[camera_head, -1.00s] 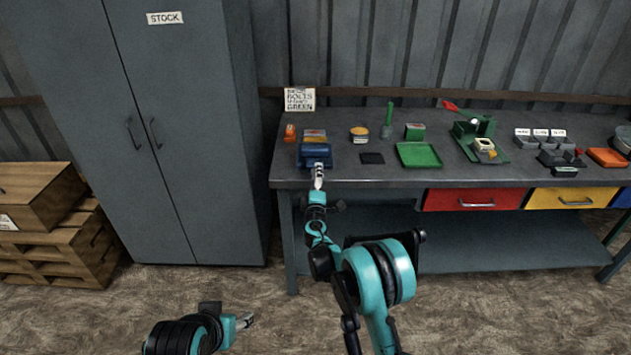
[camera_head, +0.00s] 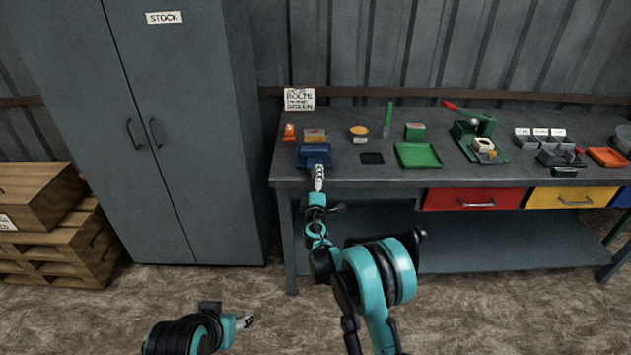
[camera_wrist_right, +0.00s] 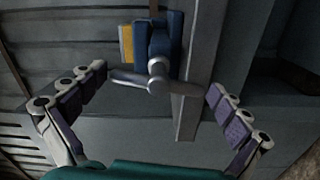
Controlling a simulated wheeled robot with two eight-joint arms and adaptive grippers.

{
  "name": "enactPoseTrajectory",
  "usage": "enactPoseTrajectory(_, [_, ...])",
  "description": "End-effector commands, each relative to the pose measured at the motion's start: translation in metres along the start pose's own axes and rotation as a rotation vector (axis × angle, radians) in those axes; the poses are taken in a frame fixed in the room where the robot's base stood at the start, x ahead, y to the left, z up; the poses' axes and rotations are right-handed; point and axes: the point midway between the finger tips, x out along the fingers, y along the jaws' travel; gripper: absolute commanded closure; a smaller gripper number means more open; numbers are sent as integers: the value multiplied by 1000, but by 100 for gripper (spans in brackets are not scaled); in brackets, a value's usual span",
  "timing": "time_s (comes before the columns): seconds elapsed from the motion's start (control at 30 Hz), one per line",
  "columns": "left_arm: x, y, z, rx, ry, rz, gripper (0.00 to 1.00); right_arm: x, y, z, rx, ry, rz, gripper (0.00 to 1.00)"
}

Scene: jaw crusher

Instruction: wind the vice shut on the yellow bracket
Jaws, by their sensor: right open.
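The blue vice (camera_head: 314,153) stands at the front left edge of the bench. Its silver screw and cross handle (camera_wrist_right: 156,77) face me in the right wrist view. A yellow piece (camera_wrist_right: 127,42), apparently the bracket, shows beside the blue jaw there; how it sits between the jaws is partly hidden. My right gripper (camera_head: 319,180) is at the front of the vice. In the wrist view its fingers (camera_wrist_right: 157,84) are spread wide on either side of the handle, apart from it and empty. My left gripper (camera_head: 246,321) hangs low, away from the bench; its jaw opening is unclear.
On the bench (camera_head: 350,178), a black pad (camera_head: 372,158) and a green tray (camera_head: 418,155) lie to the right of the vice. An orange item (camera_head: 289,132) and a sign (camera_head: 299,99) stand behind left. The grey cabinet (camera_head: 180,130) is left of the bench.

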Motion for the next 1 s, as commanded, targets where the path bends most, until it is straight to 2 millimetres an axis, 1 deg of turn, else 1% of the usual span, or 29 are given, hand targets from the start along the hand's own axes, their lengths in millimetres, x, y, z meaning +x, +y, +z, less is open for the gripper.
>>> enactPoseTrajectory(0.17, [0, 0, 0, 0, 0, 0, 46, -34, 0, -1, 0, 2, 0, 0])
enactPoseTrajectory(0.3, [0, 0, 0, 0, 0, 0, 46, -66, 0, -1, 0, 1, 0, 0])
enactPoseTrajectory(0.4, [0, 0, 0, 0, 0, 0, 46, -85, 0, 0, 0, 1, 0, 0])
enactPoseTrajectory(0.5, [0, 0, 0, 0, 0, 0, 46, -99, 0, 0, 0, 1, 0, 0])
enactPoseTrajectory(0.6, [0, 0, 0, 0, 0, 0, 46, -108, 0, 0, 0, 0, 0, 0])
enactPoseTrajectory(0.7, [0, 0, 0, 0, 0, 0, 46, -112, 0, 0, 0, 0, 0, 0])
enactPoseTrajectory(1.0, [0, 0, 0, 0, 0, 0, 46, -112, 0, 0, 0, 0, 0, 0])
